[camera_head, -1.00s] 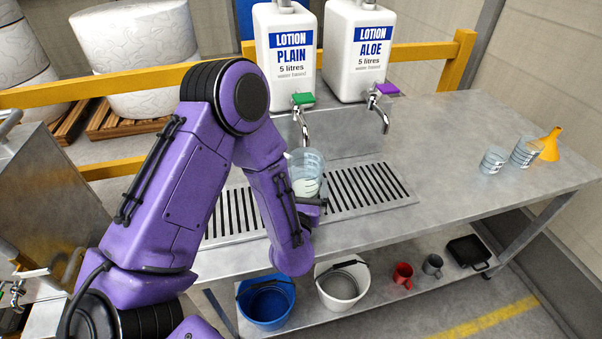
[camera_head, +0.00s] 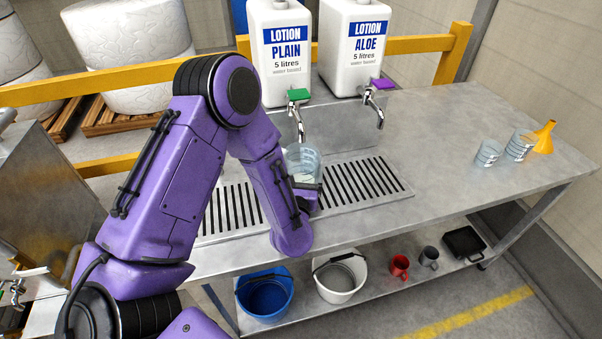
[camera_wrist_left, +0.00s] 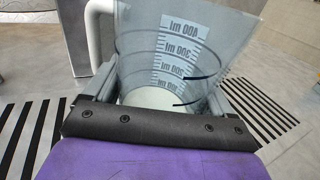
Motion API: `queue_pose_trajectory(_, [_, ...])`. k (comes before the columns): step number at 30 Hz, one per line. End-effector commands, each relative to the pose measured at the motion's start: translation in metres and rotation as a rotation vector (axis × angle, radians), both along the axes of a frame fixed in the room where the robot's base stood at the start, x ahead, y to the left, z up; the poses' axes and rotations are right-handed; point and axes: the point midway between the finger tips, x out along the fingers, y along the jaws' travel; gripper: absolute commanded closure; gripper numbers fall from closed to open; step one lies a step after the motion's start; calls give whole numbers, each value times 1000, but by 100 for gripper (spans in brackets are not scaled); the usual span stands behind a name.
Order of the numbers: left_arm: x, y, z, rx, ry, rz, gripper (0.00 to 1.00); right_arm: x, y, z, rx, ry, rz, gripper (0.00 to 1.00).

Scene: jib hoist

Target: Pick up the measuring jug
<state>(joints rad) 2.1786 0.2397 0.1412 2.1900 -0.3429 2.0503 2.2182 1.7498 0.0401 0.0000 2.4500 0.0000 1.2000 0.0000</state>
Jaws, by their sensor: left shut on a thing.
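The clear measuring jug (camera_head: 303,158) is over the slotted drip grille, below and close to the green-tapped plain lotion spout. My left gripper (camera_head: 308,188) is shut on it; the forearm hides part of its lower body. In the left wrist view the jug (camera_wrist_left: 165,45) stands between the fingers, with a white handle at the left, a white millilitre scale and a dark line around it. Its bottom looks pale. I cannot tell whether it touches the grille. My right gripper is not in view.
Lotion containers, plain (camera_head: 287,60) and aloe (camera_head: 352,50), stand behind, their taps overhanging the grille (camera_head: 365,183). Two clear beakers (camera_head: 488,152) (camera_head: 520,145) and a yellow funnel (camera_head: 544,137) stand far right. Bench (camera_head: 440,140) between is clear. Buckets (camera_head: 265,295) (camera_head: 340,278) sit below.

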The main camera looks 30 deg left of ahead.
Motion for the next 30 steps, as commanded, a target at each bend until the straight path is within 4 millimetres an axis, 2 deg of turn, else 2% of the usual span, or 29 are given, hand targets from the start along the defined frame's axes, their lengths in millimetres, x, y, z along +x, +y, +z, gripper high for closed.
queue_pose_trajectory(12, [0, 0, 33, -3, -4, 2, 60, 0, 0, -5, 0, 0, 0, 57])
queue_pose_trajectory(20, [-27, -15, 30, -1, 0, -2, 60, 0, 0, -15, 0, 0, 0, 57])
queue_pose_trajectory(26, [-56, -29, 29, 0, 1, -3, 60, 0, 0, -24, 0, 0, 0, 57])
queue_pose_trajectory(30, [-77, -41, 33, 2, 2, -4, 60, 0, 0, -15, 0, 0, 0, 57])
